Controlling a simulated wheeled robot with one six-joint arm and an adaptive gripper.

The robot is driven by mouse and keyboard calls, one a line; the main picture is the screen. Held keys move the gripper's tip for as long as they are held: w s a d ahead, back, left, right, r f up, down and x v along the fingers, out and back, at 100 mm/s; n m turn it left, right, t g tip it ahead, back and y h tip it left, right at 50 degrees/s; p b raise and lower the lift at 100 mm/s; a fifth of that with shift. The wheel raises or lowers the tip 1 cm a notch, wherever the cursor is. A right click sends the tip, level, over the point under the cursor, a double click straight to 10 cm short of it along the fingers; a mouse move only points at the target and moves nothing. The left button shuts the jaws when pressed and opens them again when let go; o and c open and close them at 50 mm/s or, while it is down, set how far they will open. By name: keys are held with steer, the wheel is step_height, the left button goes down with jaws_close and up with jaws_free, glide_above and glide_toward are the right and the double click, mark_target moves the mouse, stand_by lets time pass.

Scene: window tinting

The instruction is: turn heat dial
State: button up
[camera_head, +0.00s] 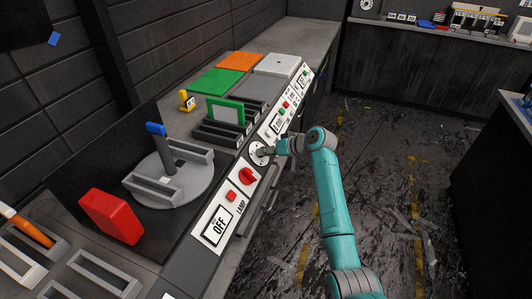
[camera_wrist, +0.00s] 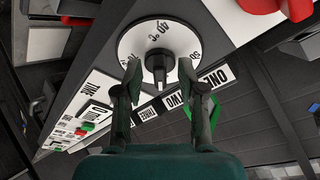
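The heat dial is a white disc with numbers around its rim and a black knob at its centre, seen in the wrist view (camera_wrist: 160,40). The disc also shows on the sloped panel in the head view (camera_head: 254,158), partly hidden by my gripper. My gripper (camera_wrist: 159,70) faces the dial, with its two fingers apart on either side of the black knob (camera_wrist: 159,66). Gaps show between each finger and the knob. In the head view my gripper (camera_head: 265,152) is at the dial, and its fingertips are too small to read there.
A red lamp knob (camera_head: 246,176) and an OFF display (camera_head: 217,226) sit nearer on the panel. Beyond the dial are small buttons (camera_head: 283,106). A grey turntable (camera_head: 180,184) and a red block (camera_head: 110,216) stand on the bench. The floor to the right is free.

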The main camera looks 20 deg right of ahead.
steer(key=v, duration=1.1)
steer(key=shift+s, duration=0.15)
steer(key=s+a+f+m+t+h, duration=0.1)
steer(key=s+a+f, duration=0.1)
steer(key=s+f, duration=0.5)
steer(key=s+a+f+m+t+h, duration=0.15)
steer(key=s+f, duration=0.25)
steer(key=f, duration=0.6)
steer(key=s+a+f+m+h, duration=0.15)
steer(key=s+f, duration=0.25)
steer(key=s, duration=0.4)
steer(key=s+a+f+h, duration=0.1)
steer(key=s+f+h, duration=0.15)
steer(key=s, duration=0.55)
steer(key=s+r+t+h, duration=0.1)
steer(key=s+r, duration=0.1)
steer(key=s, duration=0.8)
steer(key=s+r+t, duration=0.1)
steer(key=s+r, duration=0.1)
steer(key=s, duration=0.7)
steer(key=s+a+r+n+t, duration=0.1)
steer(key=s+r+n+t, duration=0.1)
steer(key=s+r, duration=1.1)
steer(key=shift+n, duration=0.5)
